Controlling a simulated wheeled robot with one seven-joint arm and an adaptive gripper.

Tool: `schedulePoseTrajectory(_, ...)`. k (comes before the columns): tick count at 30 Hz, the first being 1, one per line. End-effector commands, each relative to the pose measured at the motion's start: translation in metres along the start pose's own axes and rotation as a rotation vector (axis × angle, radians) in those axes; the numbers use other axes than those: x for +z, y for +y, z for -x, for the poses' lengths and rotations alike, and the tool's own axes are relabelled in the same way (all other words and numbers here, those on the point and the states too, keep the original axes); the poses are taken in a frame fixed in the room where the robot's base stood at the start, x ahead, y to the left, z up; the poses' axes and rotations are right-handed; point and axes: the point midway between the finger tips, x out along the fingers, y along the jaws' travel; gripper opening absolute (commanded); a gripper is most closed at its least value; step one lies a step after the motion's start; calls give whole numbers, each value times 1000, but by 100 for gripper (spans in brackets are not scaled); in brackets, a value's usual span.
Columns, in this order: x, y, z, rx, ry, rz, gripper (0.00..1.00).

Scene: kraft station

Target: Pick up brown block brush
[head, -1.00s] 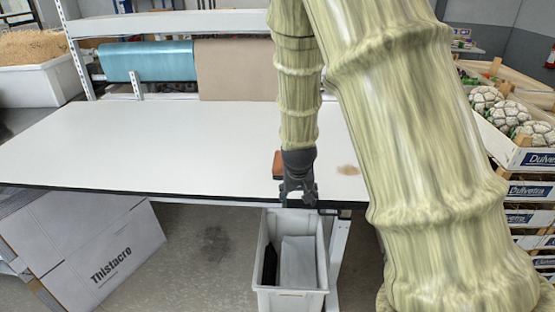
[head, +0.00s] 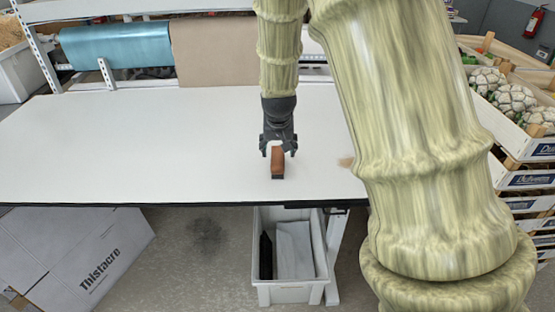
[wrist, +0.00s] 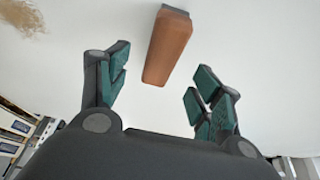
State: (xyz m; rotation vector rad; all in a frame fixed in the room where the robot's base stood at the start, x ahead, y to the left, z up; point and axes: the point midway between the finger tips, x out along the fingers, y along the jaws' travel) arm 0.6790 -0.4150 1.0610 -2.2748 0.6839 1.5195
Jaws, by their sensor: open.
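The brown block brush (head: 277,161) stands on the white table near its front edge, with a dark strip at its base. In the wrist view the brush (wrist: 168,47) lies beyond the fingertips, in line with the gap between them. My gripper (head: 278,150) is open and empty, just behind and above the brush in the head view. Its green-padded fingers (wrist: 163,88) are spread wide in the wrist view. I cannot tell the exact height of the fingers over the table.
A white bin (head: 290,293) stands below the front edge. Teal and brown rolls (head: 118,45) hang at the back. Crates (head: 525,145) are stacked at the right.

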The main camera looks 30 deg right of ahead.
Motion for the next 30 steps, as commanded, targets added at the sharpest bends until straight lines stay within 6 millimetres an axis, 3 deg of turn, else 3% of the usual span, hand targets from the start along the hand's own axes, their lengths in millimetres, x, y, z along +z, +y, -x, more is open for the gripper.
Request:
schedulePoseTrajectory(6,0,1,-18,1,-1,-2,65)
schedulePoseTrajectory(16,0,2,-32,1,-2,-3,65)
schedulePoseTrajectory(30,2,1,-72,2,-2,-4,65)
